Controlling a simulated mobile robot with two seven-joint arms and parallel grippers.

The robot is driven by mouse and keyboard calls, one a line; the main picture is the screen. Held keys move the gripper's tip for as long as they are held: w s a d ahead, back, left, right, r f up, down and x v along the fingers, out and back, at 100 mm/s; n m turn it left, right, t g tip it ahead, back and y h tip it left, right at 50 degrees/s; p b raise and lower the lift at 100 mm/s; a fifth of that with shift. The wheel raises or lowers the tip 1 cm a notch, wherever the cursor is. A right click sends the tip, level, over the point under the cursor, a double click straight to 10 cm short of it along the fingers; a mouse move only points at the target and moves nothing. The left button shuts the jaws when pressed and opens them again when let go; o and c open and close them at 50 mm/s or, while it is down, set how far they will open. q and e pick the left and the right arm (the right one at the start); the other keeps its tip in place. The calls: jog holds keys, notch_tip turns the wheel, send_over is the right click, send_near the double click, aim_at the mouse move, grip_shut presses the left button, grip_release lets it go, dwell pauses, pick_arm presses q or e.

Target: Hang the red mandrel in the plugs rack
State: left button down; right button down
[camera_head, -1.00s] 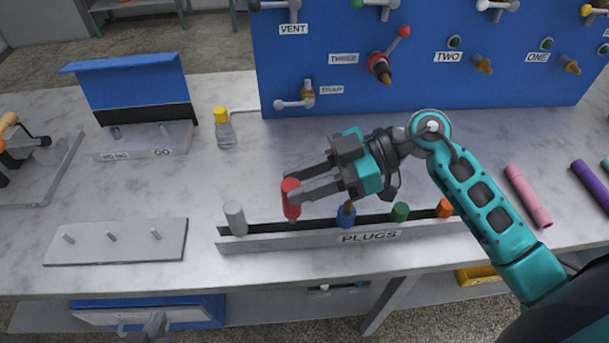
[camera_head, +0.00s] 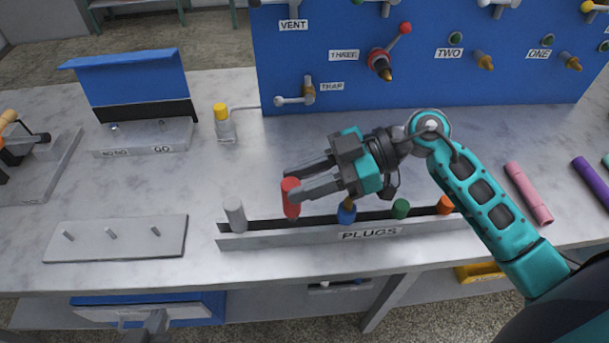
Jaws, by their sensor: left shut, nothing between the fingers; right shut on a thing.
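The red mandrel (camera_head: 290,197) is a short upright red cylinder. My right gripper (camera_head: 293,190) is shut on it, with the fingers reaching in from the right. The plugs rack (camera_head: 275,240) is a long grey channel labelled PLUGS at the front of the bench. The mandrel is over the rack's left part, between a grey plug (camera_head: 234,215) and a blue plug (camera_head: 347,214). I cannot tell whether its lower end is in the slot or just above it. My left gripper (camera_head: 156,322) shows only partly at the bottom left, shut and empty, below the bench edge.
A green plug (camera_head: 400,208) and an orange plug (camera_head: 445,205) stand further right in the rack. A pegged plate (camera_head: 115,240) lies to the left. A yellow-capped bottle (camera_head: 225,125) and a blue valve panel (camera_head: 430,85) stand behind.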

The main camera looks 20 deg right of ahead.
jog(key=shift+f+b, duration=0.5)
jog(key=shift+f, duration=1.3)
jog(key=c, duration=0.8)
grip_release()
jog(key=shift+o, duration=0.2)
notch_tip(320, 180, up, 20)
jog(key=p, duration=0.1)
jog(key=shift+s+f, duration=0.1)
